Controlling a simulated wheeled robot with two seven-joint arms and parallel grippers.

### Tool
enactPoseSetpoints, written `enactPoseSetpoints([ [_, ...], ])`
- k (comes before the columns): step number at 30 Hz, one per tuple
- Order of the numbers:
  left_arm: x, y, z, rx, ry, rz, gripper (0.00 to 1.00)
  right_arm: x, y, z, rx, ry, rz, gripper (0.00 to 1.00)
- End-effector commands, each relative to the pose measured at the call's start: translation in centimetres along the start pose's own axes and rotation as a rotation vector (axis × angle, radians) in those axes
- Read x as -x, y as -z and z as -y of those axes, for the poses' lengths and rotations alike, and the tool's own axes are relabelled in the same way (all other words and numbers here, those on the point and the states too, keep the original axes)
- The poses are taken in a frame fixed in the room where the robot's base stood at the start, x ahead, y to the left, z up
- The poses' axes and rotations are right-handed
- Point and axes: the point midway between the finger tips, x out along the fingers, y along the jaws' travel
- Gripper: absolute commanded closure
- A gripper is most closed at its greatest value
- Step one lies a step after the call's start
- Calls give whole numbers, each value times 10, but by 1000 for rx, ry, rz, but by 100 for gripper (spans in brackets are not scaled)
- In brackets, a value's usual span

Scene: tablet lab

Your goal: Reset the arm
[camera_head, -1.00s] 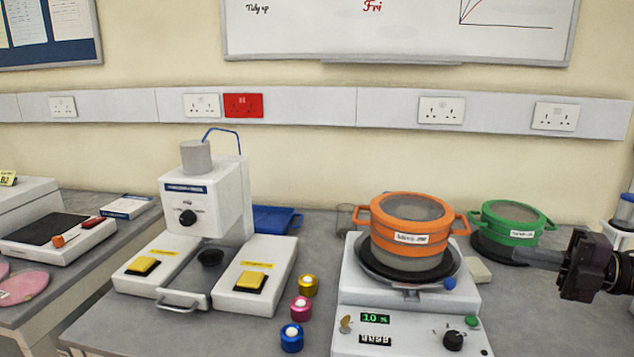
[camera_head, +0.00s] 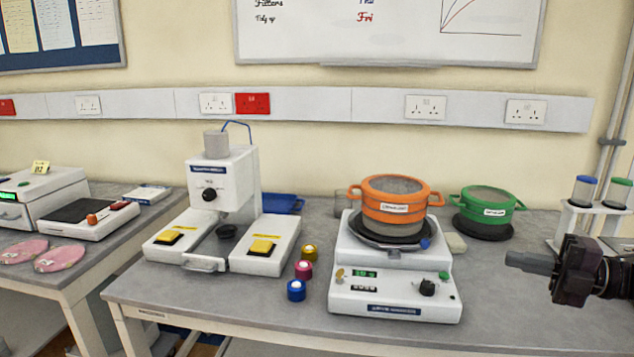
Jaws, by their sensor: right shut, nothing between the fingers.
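My right gripper (camera_head: 530,262) comes in from the right edge, over the right part of the bench. Its dark fingers are shut together and point left, with nothing held. It is apart from the white balance-like machine (camera_head: 394,305), which carries an orange sieve pot (camera_head: 400,212) on its round black plate. A green pot (camera_head: 486,208) on a black base stands behind and left of the gripper. My left gripper is not in view.
A white tablet press (camera_head: 224,185) with two yellow buttons stands left of centre. Several small coloured knobs, such as the blue one (camera_head: 296,291), stand beside it. A tube rack (camera_head: 583,222) stands behind the gripper. Bench top (camera_head: 490,300) between machine and gripper is clear.

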Motion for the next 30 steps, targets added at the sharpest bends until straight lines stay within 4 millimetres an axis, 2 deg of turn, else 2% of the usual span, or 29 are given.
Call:
enactPoseSetpoints([
  [8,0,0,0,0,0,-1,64,-37,1,40,-56,32,54,100],
  [17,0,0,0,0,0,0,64,-102,17,112,-191,74,195,100],
  [20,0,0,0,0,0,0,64,-128,30,142,-274,83,283,100],
  [24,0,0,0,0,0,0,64,-159,59,187,-461,87,475,100],
  [27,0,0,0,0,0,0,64,-165,81,213,-628,88,642,100],
  [30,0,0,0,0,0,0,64,-157,106,236,-821,93,825,100],
])
